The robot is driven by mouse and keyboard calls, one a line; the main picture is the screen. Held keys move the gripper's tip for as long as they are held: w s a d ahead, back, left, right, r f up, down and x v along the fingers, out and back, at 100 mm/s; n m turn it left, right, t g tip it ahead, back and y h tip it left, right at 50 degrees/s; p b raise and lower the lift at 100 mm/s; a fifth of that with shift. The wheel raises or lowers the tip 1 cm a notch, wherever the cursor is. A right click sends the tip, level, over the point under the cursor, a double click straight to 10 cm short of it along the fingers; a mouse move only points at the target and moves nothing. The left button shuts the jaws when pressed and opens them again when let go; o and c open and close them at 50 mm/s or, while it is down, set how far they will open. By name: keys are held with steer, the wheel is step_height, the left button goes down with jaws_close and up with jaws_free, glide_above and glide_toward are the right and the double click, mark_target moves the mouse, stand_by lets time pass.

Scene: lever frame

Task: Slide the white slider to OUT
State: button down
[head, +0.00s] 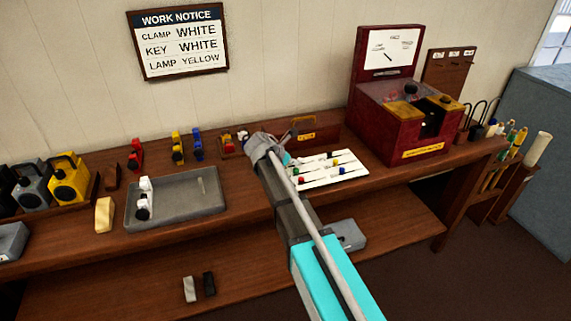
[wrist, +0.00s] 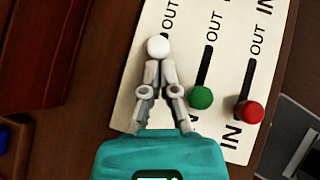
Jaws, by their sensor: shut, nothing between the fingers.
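The white slider (wrist: 158,47) has a round white knob on a white board (wrist: 228,65). In the wrist view its knob is near the OUT lettering at the top, at or close to that end. My gripper (wrist: 158,68) is shut and empty, its fingertips right at the knob on the IN side. The fingers cover most of its slot, and I cannot tell whether they touch the knob. In the head view my gripper (head: 290,160) is over the left part of the board (head: 350,173), and I cannot make out the white knob there.
A green slider (wrist: 202,98) and a red slider (wrist: 250,112) sit close on the right, both at their IN ends. A dark red box (head: 385,130) stands right of the board. A grey tray (head: 205,190) lies to the left. A work notice (head: 178,40) hangs above.

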steer(key=shift+w+d, duration=0.2)
steer(key=shift+d, duration=0.45)
steer(key=shift+s+a, duration=0.4)
steer(key=shift+a, duration=0.15)
steer(key=shift+s+a, duration=0.6)
steer(key=shift+a, duration=0.35)
steer(key=p+v, duration=0.6)
steer(key=v, duration=0.4)
steer(key=shift+a+p, duration=0.25)
steer(key=shift+p, duration=0.1)
steer(key=shift+s, duration=0.15)
